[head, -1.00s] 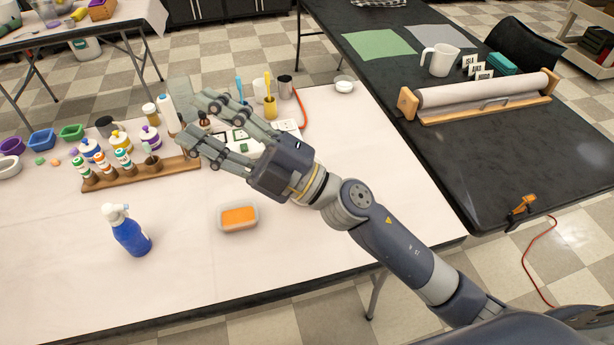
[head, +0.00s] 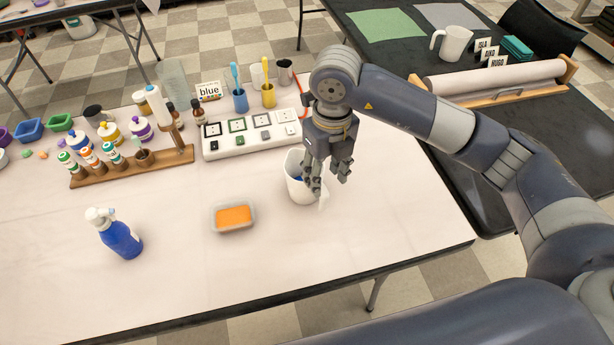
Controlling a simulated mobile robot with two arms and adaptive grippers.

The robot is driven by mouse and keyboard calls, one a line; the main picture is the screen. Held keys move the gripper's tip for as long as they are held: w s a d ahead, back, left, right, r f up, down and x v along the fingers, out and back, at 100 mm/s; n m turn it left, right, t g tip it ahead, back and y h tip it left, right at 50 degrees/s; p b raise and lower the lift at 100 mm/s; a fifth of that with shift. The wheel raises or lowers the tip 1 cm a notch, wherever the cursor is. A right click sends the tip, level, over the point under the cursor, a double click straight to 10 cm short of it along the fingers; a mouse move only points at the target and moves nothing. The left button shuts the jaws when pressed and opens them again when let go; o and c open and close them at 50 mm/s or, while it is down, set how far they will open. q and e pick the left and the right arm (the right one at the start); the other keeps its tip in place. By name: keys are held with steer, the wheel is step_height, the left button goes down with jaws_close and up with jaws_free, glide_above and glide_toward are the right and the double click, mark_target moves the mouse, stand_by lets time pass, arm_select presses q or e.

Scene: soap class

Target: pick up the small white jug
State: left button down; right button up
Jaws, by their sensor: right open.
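A small white jug (head: 296,189) stands upright on the pale-topped table, with something blue showing inside it. My right gripper (head: 328,180) points down at its right side, with the fingers open and apart. One finger overlaps the jug's rim in the picture, and the gripper hides part of the jug's right side. I cannot tell whether the fingers touch it. Another white jug (head: 455,44) stands on the black table at the back right. My left gripper is not in view.
An orange-filled tub (head: 233,216) and a blue spray bottle (head: 122,240) stand to the left on the pale table (head: 190,290). A wooden bottle rack (head: 130,168) stands at the left. The table's front is clear.

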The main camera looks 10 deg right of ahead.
glide_above(324, 209)
steer(key=f, duration=0.5)
steer(key=shift+w+d+f+p, duration=0.1)
steer(key=shift+w+d+p, duration=0.05)
steer(key=shift+w+p, duration=0.2)
steer(key=f, duration=0.1)
steer(key=f+p, duration=0.1)
steer(key=f, duration=0.3)
steer(key=shift+s, duration=0.25)
steer(key=shift+f, duration=0.25)
steer(key=shift+w, duration=0.1)
jaws_close()
